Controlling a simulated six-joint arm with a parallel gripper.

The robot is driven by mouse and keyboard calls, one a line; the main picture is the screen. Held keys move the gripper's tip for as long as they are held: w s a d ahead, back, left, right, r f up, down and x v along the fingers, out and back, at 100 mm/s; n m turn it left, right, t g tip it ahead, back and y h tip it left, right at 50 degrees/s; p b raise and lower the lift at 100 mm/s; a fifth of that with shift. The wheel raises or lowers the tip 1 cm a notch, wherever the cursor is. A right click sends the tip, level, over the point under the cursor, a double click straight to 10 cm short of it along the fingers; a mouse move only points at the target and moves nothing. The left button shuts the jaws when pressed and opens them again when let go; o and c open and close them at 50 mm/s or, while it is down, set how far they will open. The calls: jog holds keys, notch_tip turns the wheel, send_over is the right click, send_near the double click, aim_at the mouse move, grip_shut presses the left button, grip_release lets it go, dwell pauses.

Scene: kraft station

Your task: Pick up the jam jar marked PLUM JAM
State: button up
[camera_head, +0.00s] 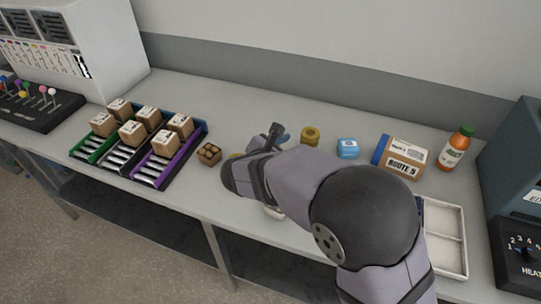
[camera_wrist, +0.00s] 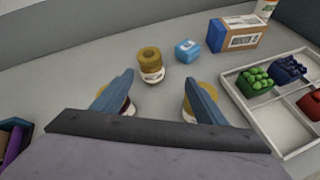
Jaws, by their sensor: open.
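A jam jar with a gold lid and white label (camera_wrist: 151,66) stands upright just beyond my gripper in the wrist view; its lid also shows in the head view (camera_head: 310,135). Two more gold-lidded jars, a left jar (camera_wrist: 129,110) and a right jar (camera_wrist: 187,106), are partly hidden behind my fingers in the wrist view. No jar's label is readable, so I cannot tell which is PLUM JAM. My gripper (camera_wrist: 159,78) is open, its two blue fingers spread wide with nothing seen held between them. In the head view my arm hides much of the jar area.
A blue box (camera_wrist: 188,50) and a ROUTE 5 carton (camera_head: 400,157) stand beyond, near an orange bottle (camera_head: 455,148). A white divided tray (camera_wrist: 247,113) with coloured fruit punnets is at right. A brown container (camera_head: 209,153) and racks of small cartons (camera_head: 134,133) are at left.

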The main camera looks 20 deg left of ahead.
jog(key=s+a+f+n+t+y+b, duration=0.1)
jog(key=s+a+f+n+t+y, duration=0.15)
jog(key=a+n, duration=0.45)
jog(key=shift+m+g, duration=0.35)
jog(key=shift+m, duration=0.35)
jog(key=shift+w+a+f+p, duration=0.35)
jog(key=shift+w+f+p, duration=0.1)
jog(key=shift+w, duration=0.8)
jog(key=shift+w+a+f+p, duration=0.35)
jog(key=shift+w+p, duration=0.15)
jog(key=shift+w, duration=0.75)
jog(key=shift+w+a+f+p, duration=0.35)
jog(key=shift+w+f+p, duration=0.1)
jog(key=shift+w, duration=0.8)
jog(key=shift+r, duration=0.15)
jog(key=c, duration=1.4)
